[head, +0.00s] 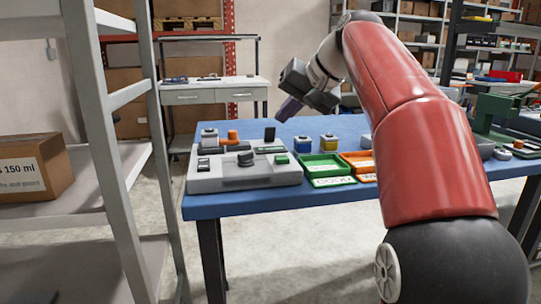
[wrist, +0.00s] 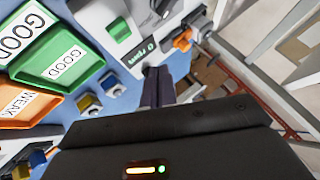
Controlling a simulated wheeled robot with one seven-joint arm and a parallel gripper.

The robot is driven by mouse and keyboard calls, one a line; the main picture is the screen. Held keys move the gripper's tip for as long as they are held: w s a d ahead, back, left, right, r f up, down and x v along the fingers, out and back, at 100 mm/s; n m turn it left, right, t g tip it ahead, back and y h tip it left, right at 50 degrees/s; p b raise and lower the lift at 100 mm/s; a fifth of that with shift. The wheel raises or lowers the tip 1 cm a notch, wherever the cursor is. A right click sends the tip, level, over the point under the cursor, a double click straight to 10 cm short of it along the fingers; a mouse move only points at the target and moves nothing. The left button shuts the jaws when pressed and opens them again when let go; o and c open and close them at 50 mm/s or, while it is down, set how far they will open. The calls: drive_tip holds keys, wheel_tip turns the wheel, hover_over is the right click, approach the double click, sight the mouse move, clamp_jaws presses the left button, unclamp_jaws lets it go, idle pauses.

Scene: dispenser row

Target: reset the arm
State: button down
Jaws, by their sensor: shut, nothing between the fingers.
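My gripper (head: 289,108) is held above the blue table (head: 200,203) in the head view, over its back part. Its dark fingers are together and hold nothing; they also show in the wrist view (wrist: 158,75). My red arm reaches in from the right and hides part of the table. No other object is named by the task.
On the table stand a grey dispenser unit (head: 243,178), a green tray (head: 325,167) marked GOOD, an orange tray (head: 350,158) and small blue and yellow blocks. A grey shelf (head: 105,100) with a carton (head: 35,168) stands at the left. A green press (head: 497,108) is at the right.

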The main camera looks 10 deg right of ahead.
drive_tip(key=s+f+n+g+h, duration=0.1)
drive_tip(key=s+f+h, duration=0.4)
drive_tip(key=s+f, duration=2.2)
wheel_tip(320, 180, down, 3)
drive_tip(key=shift+s+a+f+n+g, duration=0.15)
drive_tip(key=shift+s+a+n+g, duration=0.15)
drive_tip(key=shift+s+n+g, duration=0.1)
